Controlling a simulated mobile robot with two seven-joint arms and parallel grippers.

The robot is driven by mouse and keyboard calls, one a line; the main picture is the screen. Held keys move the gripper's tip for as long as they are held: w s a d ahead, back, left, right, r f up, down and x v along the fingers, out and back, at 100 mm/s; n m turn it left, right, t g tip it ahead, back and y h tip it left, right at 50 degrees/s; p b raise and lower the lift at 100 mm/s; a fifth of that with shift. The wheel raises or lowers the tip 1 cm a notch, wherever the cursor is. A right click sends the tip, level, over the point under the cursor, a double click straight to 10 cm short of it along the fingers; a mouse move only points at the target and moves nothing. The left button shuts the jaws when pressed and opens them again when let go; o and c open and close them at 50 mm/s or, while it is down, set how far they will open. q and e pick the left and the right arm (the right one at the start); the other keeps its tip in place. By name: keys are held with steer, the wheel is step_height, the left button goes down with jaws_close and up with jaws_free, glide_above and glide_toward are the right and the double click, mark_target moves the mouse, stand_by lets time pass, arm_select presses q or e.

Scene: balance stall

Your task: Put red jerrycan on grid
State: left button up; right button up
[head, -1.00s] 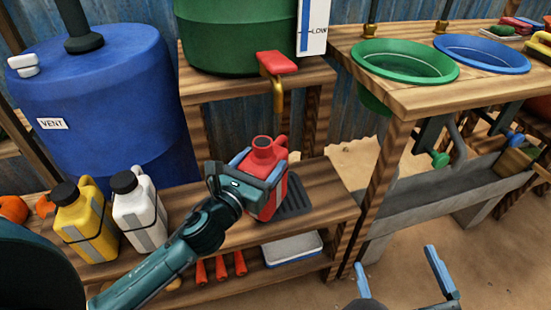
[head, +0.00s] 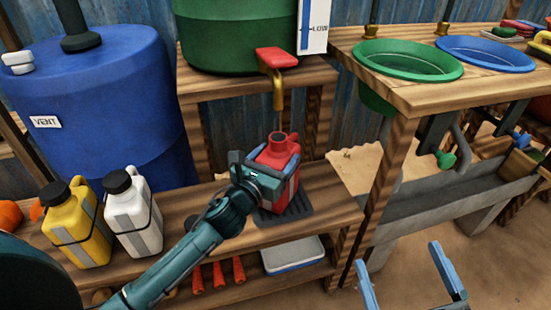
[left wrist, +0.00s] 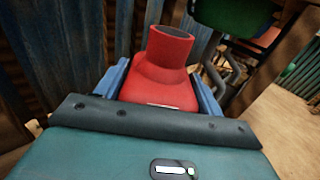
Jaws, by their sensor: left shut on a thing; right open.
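The red jerrycan (head: 281,154) is upright, uncapped, at the black grid (head: 298,207) on the wooden shelf below the tap. My left gripper (head: 268,172) is shut on the jerrycan from its left front side. In the left wrist view the jerrycan (left wrist: 165,75) sits between the two blue fingers, its open neck at the top. The grid shows around its foot; I cannot tell whether its base touches the grid. My right gripper (head: 412,280) is open and empty at the lower right, over the sandy ground.
A green barrel (head: 235,40) with a red-handled tap (head: 277,62) stands above. A yellow jerrycan (head: 75,230) and a white jerrycan (head: 132,215) stand left on the shelf. A white-and-blue tray (head: 292,256) and several orange-red items lie below. A green basin (head: 407,60) is at right.

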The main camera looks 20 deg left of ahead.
arm_select(q)
steer(key=shift+f, duration=0.2)
steer(key=o, duration=1.4)
steer(key=shift+r, duration=0.1)
steer(key=shift+r, duration=0.25)
steer(key=s+a+p, duration=0.2)
steer(key=s, duration=1)
steer(key=s+d+r+n+h, duration=0.1)
steer(key=s+d+n, duration=0.2)
steer(key=n, duration=0.7)
steer(key=s+d+r+n+h, duration=0.2)
steer(key=s+d+n, duration=0.1)
steer(key=n, duration=0.7)
steer(key=s+d+r+n+h, duration=0.1)
steer(key=s+n, duration=0.4)
steer(key=n, duration=0.6)
steer(key=shift+s+d+r+h, duration=0.1)
steer(key=shift+d+r+h, duration=0.15)
steer(key=shift+d+h, duration=0.55)
